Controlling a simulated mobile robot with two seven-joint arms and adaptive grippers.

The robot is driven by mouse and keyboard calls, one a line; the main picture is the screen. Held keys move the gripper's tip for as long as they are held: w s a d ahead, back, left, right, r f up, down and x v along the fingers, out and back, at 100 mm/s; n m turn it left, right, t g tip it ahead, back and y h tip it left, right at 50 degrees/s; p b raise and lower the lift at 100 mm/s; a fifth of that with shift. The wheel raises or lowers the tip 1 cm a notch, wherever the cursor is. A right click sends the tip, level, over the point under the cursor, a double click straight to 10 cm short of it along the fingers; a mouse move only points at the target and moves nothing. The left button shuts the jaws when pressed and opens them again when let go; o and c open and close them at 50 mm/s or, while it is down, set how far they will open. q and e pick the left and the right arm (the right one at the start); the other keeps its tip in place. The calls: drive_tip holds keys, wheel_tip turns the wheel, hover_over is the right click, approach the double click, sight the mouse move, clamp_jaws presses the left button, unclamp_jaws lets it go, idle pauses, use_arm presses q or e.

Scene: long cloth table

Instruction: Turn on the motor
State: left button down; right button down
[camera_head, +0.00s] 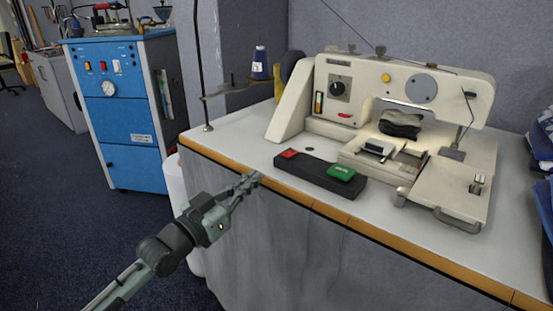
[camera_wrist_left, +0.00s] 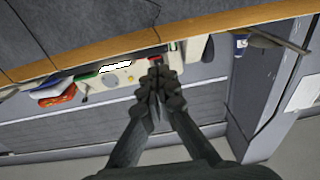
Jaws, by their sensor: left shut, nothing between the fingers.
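A black switch box (camera_head: 318,180) lies on the table (camera_head: 230,141) near its front edge, before a cream sewing machine (camera_head: 440,85). It has a red button (camera_head: 289,154) on its left and a larger green button (camera_head: 341,173) on its right. My left gripper (camera_head: 252,180) is shut and empty at the table's front edge, left of the switch box and apart from it in the head view. In the left wrist view the shut fingers (camera_wrist_left: 156,75) point toward the table edge, with the sewing machine upside down beyond. My right gripper is not in view.
The table's wooden edge (camera_head: 400,254) runs along the front. A thread stand with a blue spool (camera_head: 260,64) stands behind left. A blue cabinet (camera_head: 122,110) stands on the floor at left. Blue cloth (camera_head: 541,140) lies at far right.

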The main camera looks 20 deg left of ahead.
sight(290, 154)
use_arm(q)
drive_tip(key=shift+t+h, duration=0.5)
drive_tip(key=r, duration=0.5)
drive_tip(key=shift+s+d, duration=0.3)
drive_tip(key=shift+d, duration=0.05)
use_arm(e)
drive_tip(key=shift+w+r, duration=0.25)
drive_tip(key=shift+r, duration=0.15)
